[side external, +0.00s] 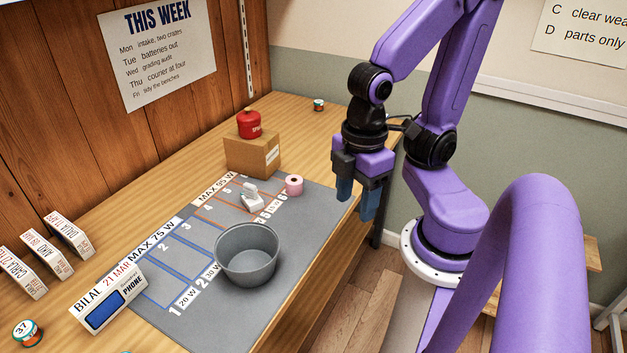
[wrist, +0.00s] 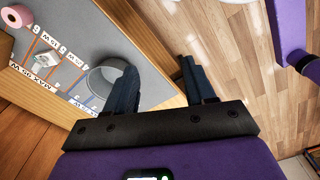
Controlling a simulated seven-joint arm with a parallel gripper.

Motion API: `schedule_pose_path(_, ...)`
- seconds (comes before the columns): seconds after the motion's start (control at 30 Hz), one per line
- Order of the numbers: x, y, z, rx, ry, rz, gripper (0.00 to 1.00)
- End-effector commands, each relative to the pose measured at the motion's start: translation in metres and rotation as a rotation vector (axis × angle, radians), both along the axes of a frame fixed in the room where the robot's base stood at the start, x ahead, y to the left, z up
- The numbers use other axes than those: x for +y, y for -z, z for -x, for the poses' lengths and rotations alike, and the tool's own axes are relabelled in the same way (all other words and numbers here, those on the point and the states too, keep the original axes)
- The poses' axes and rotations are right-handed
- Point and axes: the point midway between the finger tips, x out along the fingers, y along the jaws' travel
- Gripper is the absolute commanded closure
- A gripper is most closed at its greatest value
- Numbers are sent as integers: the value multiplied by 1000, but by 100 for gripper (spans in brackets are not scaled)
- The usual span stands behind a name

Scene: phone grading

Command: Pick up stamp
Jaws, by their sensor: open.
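No object here is clearly readable as the stamp. A small white object (side external: 251,197) lies on the grey mat (side external: 190,318), in the lettered upper part; it may be a charger or the stamp. It also shows in the wrist view (wrist: 43,50). A red knobbed object (side external: 249,124) with a small label sits on a cardboard box (side external: 252,155); I cannot tell if it is the stamp. My gripper (side external: 357,200) is open and empty, above and beyond the table's right edge, apart from everything. Its two dark fingers also show in the wrist view (wrist: 158,68).
A grey bowl (side external: 247,254) stands on the mat, with a pink roll (side external: 294,185) behind it. A phone sign (side external: 108,300) and several standing cards (side external: 70,235) are at left. Small round tins (side external: 28,333) lie near the edges.

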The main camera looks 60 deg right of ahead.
Motion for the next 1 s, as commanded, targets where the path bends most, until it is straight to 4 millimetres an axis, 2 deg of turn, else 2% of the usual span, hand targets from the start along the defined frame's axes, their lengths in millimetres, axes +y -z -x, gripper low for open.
schedule_pose_path(0.17,0,0,-1,-1,1,2,46)
schedule_pose_path(0.27,-4,3,-9,-12,10,32,46)
schedule_pose_path(0.37,-16,9,-32,-41,24,111,46)
schedule_pose_path(0.43,-30,16,-54,-65,35,195,46)
schedule_pose_path(0.57,-66,26,-98,-97,46,377,46)
schedule_pose_path(0.7,-110,36,-139,-99,38,565,46)
schedule_pose_path(0.9,-178,50,-184,-51,-10,802,46)
schedule_pose_path(1.0,-214,59,-200,-9,-49,901,46)
